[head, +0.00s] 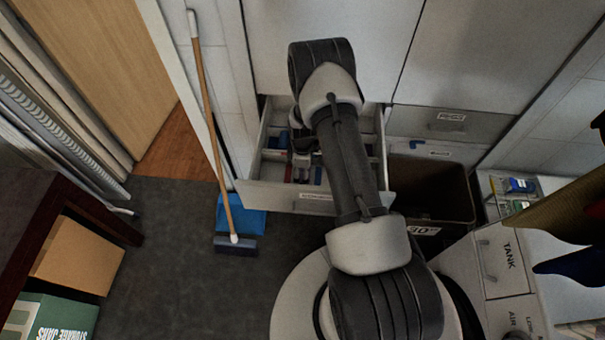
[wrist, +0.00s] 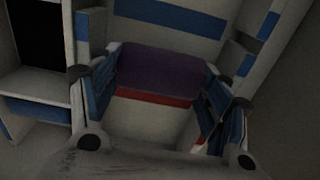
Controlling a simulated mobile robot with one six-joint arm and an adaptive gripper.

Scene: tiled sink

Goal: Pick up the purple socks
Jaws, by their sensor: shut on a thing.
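The purple socks (wrist: 158,70) show in the wrist view as a dark purple folded block between my gripper's two fingers. My gripper (wrist: 163,82) is shut on them, with a blue-padded finger at each side. In the head view, my gripper (head: 303,158) reaches down into an open drawer (head: 275,197) under the cabinets. My arm hides part of the drawer, and I cannot clearly make out the socks there. In the wrist view a red strip (wrist: 155,97) lies just below the purple block.
The drawer has pale dividers and several small blue and red items. A broom (head: 209,110) leans at its left, beside a blue dustpan (head: 240,214). A dark open bin (head: 432,190) stands at its right. Dark floor (head: 165,250) is free at the left.

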